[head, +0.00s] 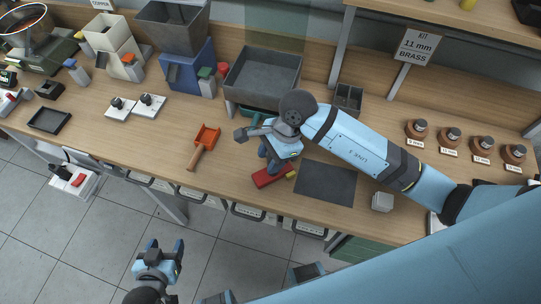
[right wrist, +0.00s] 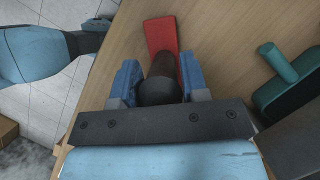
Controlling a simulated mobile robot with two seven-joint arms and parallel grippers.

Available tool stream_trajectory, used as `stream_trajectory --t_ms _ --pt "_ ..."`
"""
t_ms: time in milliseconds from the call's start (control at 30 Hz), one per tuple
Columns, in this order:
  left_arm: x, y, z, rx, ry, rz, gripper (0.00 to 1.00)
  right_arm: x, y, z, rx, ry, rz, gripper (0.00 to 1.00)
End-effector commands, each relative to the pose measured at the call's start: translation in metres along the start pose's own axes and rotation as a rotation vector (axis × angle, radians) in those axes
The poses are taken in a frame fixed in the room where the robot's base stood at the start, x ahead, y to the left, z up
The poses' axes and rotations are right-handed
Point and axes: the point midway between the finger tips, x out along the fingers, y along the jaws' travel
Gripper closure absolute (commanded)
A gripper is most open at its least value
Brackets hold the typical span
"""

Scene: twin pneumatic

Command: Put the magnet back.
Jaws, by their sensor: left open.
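A red bar with a dark upright round grip, which I take for the magnet, is at the table's front edge in the head view (head: 265,179). A small yellow piece (head: 291,174) shows at its right end. In the right wrist view its red part (right wrist: 160,35) lies beyond the fingers. My right gripper (head: 270,166) is over it, pointing down. In the right wrist view its blue fingers (right wrist: 160,80) close on both sides of the dark grip and look in contact. My left gripper (head: 166,247) is open and empty, off the table's front edge.
A dark grey mat (head: 325,184) lies right of the bar, an orange scoop (head: 205,140) left.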

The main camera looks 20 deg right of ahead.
Motion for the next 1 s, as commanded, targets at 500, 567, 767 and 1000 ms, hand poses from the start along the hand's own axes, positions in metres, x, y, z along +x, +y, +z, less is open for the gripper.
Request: stream_trajectory --t_ms 500,567,767,1000 --pt "-0.001 0.000 -0.002 0.000 0.003 0.000 0.38 -0.015 -0.001 0.001 -0.003 0.000 -0.004 0.42" --pt "0.001 0.000 0.000 0.000 0.003 0.000 0.38 -0.025 -0.001 0.000 -0.002 0.002 -0.004 0.42" --pt "0.005 0.000 0.007 0.000 0.002 0.000 0.38 -0.069 -0.001 0.001 -0.004 0.001 -0.005 0.42" --pt "0.009 0.000 0.013 0.000 -0.001 0.000 0.38 -0.110 -0.001 0.001 -0.001 0.001 -0.003 0.42"
